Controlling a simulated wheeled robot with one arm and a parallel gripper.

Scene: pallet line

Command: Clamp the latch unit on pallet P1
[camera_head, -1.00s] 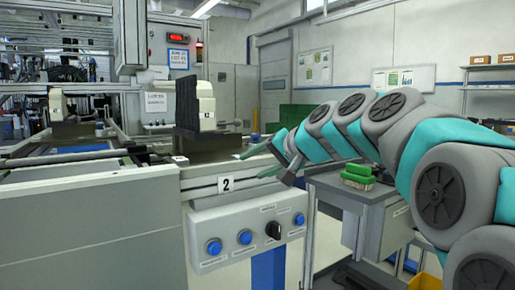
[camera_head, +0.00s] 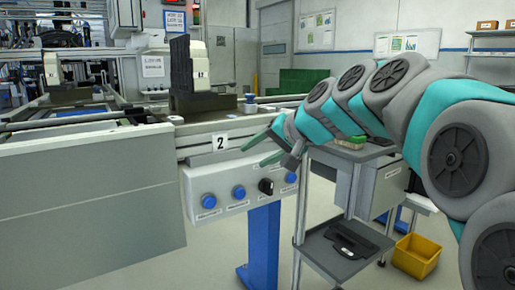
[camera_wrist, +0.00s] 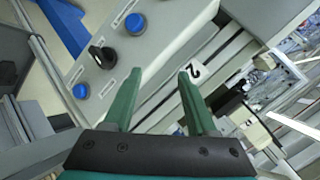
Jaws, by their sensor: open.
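A pale block unit (camera_head: 201,70) with a small label stands upright beside a tall dark plate (camera_head: 181,66). Both sit on a dark pallet (camera_head: 208,104) on the conveyor at station 2. The label is too small to read surely, so I cannot confirm P1. No clamp detail is clear. My gripper (camera_head: 263,152) is open and empty, in front of the conveyor edge, right of and below the unit, apart from it. In the wrist view, its green fingers (camera_wrist: 159,76) are spread, with the panel and rail beyond. A pale block (camera_wrist: 252,127) and dark parts show at right there.
A control panel (camera_head: 245,196) with blue buttons and a black knob is below the conveyor rail. A grey cart (camera_head: 352,240) with a green-topped item stands right, beside a yellow bin (camera_head: 416,256). Another pallet unit (camera_head: 52,70) stands far left. Floor shows between panel and cart.

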